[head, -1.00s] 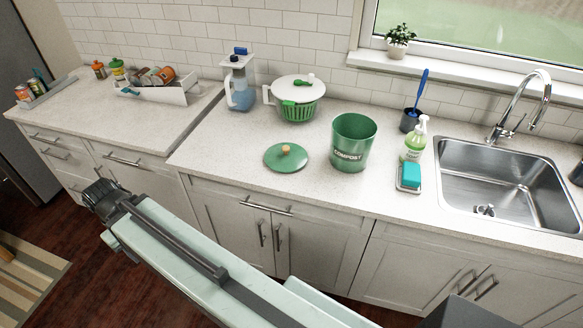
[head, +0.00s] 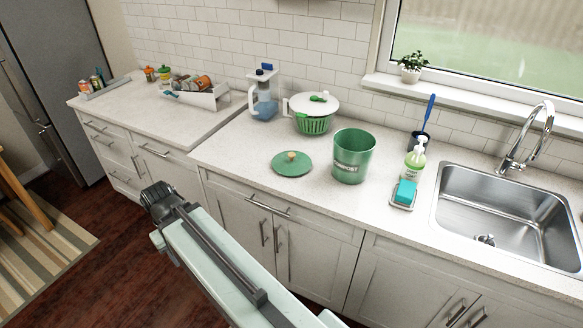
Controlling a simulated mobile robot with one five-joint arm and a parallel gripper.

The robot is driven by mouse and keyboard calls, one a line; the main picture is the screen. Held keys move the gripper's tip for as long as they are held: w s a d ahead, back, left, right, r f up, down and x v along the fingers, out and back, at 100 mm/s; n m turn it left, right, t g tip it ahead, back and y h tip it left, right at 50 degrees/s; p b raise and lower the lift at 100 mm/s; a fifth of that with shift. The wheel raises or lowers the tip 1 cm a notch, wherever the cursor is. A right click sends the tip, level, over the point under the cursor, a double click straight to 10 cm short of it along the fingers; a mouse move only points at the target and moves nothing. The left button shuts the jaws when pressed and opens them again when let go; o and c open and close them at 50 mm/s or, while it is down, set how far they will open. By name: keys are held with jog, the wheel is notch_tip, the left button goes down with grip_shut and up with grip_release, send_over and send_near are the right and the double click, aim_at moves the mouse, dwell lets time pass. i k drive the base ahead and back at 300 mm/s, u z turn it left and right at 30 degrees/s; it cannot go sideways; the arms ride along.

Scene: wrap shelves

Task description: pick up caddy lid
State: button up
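The caddy lid (head: 291,165) is a flat green disc with a small wooden knob. It lies on the counter near the front edge. The green compost caddy (head: 352,156) stands open, just right of the lid. My arm reaches in from the bottom of the head view. Its dark end, my gripper (head: 160,201), is in front of the lower cabinets, left of and below the lid, and apart from it. Its fingers cannot be made out, so I cannot tell whether it is open or shut.
Behind the lid stand a green and white salad spinner (head: 313,113) and a water pitcher (head: 264,97). A soap bottle (head: 415,160), a sponge (head: 405,192) and the sink (head: 500,215) are to the right. The counter left of the lid is clear.

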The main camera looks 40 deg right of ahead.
aim_at(289, 163)
jog(key=z, duration=0.1)
jog(key=i, duration=0.95)
jog(key=u, duration=0.05)
